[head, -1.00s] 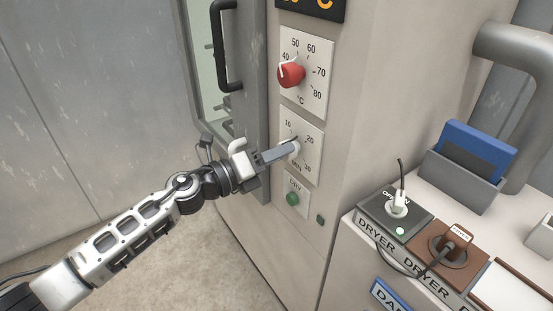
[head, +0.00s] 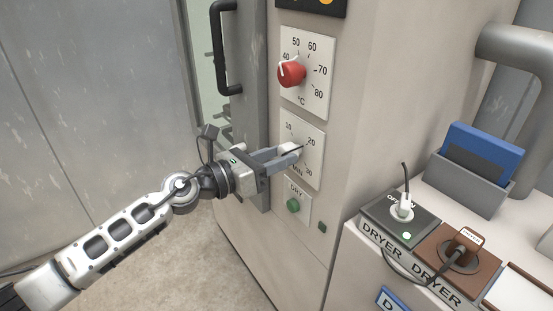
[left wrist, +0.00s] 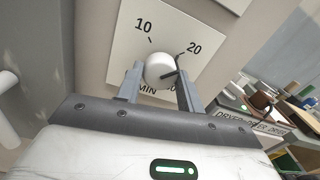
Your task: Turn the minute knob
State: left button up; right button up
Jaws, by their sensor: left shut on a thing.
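The white minute knob (head: 290,149) sits on a white dial plate marked 10, 20, 30 and MIN (head: 312,155), on the front of the dryer cabinet. My left gripper (head: 283,155) is shut on the knob, one finger on each side. In the left wrist view the round knob (left wrist: 159,69) shows between the two fingers, and its dark pointer is turned to near the 20 mark. The fingers hide part of the plate in the head view. My right gripper is not in view.
A red temperature knob (head: 291,74) is above, and a green DRY button (head: 293,205) is below. A dark door handle (head: 219,50) is at the left. A ledge with plugs, cables and a blue item in a grey holder (head: 468,182) stands at the right.

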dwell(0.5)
pick_arm(q)
jog(key=o, duration=1)
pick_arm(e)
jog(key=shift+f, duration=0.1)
pick_arm(q)
jog(key=shift+a, duration=0.1)
jog(key=b+v, duration=0.3)
jog(key=v, duration=1.3)
jog(key=shift+b, duration=0.3)
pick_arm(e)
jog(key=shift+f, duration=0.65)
